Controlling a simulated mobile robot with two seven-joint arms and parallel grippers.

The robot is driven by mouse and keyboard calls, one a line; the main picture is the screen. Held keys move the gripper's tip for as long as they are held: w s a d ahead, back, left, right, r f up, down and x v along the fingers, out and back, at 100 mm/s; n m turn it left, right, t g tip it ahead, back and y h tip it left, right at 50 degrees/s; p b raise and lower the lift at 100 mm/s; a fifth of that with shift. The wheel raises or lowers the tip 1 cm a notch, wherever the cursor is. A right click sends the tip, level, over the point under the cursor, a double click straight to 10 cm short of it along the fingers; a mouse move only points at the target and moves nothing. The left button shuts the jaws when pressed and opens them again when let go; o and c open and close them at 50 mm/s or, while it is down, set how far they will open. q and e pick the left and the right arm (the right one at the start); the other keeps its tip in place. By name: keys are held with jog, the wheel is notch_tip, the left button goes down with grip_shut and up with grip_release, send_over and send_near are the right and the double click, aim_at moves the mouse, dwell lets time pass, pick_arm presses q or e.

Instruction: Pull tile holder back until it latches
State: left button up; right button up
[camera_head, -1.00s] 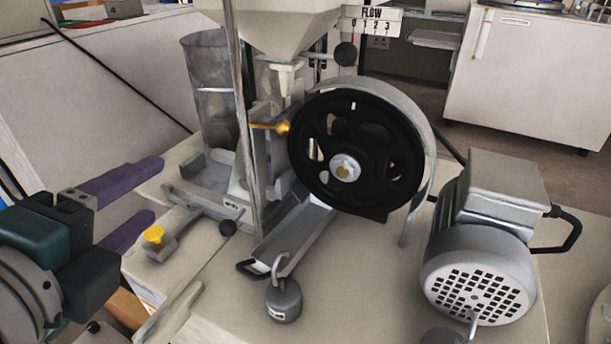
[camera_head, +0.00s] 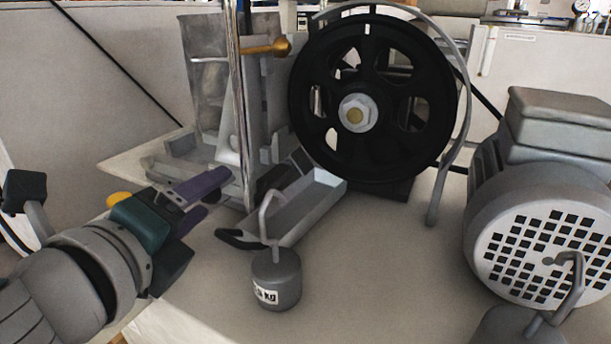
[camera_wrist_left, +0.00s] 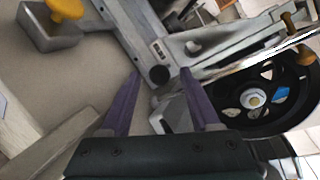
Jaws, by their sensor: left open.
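The grey tile holder assembly (camera_wrist_left: 146,32) shows in the left wrist view, with a small label and a round black knob (camera_wrist_left: 159,75) at its near end. In the head view its grey frame (camera_head: 178,170) stands left of the big black wheel; the knob is hidden behind my gripper. My left gripper (camera_head: 217,191) is open, its purple fingers reaching to the holder's front. In the left wrist view the fingertips (camera_wrist_left: 160,76) lie on either side of the knob; I cannot tell whether they touch it. My right gripper is not in view.
The black wheel (camera_head: 329,150) stands behind a grey chute (camera_head: 300,210). A grey hooked weight (camera_head: 276,282) sits in front of it. A motor (camera_head: 545,240) stands at right. A yellow knob (camera_wrist_left: 66,8) on a grey block lies left of the holder.

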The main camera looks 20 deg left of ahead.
pick_arm(q)
jog(key=shift+b+x, duration=0.3)
jog(key=shift+x, duration=0.85)
grip_shut()
dwell(0.6)
